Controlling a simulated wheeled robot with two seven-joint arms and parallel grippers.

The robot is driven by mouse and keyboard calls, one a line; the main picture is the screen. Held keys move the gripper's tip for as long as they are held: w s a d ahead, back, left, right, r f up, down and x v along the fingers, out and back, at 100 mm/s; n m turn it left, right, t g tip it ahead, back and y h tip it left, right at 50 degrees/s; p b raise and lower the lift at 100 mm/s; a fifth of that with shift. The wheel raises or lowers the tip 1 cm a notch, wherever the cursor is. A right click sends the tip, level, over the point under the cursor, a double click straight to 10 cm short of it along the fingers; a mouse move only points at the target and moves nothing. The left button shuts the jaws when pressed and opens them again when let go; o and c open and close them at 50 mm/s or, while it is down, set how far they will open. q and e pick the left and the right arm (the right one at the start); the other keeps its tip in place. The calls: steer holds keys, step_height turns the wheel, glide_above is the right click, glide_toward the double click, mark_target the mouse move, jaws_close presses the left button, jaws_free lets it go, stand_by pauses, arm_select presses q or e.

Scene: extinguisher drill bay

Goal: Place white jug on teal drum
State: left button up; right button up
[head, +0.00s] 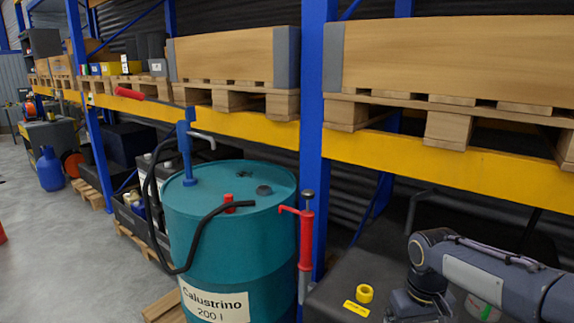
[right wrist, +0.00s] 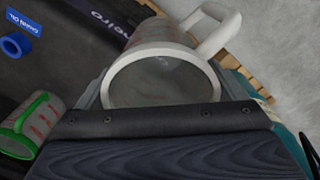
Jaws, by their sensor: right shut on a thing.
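The white jug (right wrist: 155,34) is in the right wrist view, with a pale rim, a see-through grey body with reddish marks and a white handle at upper right. My right gripper (right wrist: 160,92) is shut on it, a finger at each side. The teal drum (head: 238,258), labelled Calustrino 200 l, stands upright in the middle of the head view. A teal edge also shows at lower right in the right wrist view (right wrist: 288,150). My right arm is at the lower right of the head view, apart from the drum; its gripper is not clear there. My left gripper is out of view.
A blue hand pump (head: 186,150) with a black hose, a red cap (head: 229,203) and a dark bung (head: 263,190) occupy parts of the drum top. A red pump (head: 306,235) stands right of it. A green-rimmed jug (right wrist: 38,124) and a blue ring (right wrist: 16,45) lie left.

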steer(key=a+f, duration=0.2)
steer(key=f, duration=0.6)
steer(key=a+f+m, duration=0.1)
steer(key=a+f, duration=0.2)
steer(key=f, duration=0.6)
steer(key=shift+w+a+f, duration=0.15)
steer(key=shift+w+f, duration=0.1)
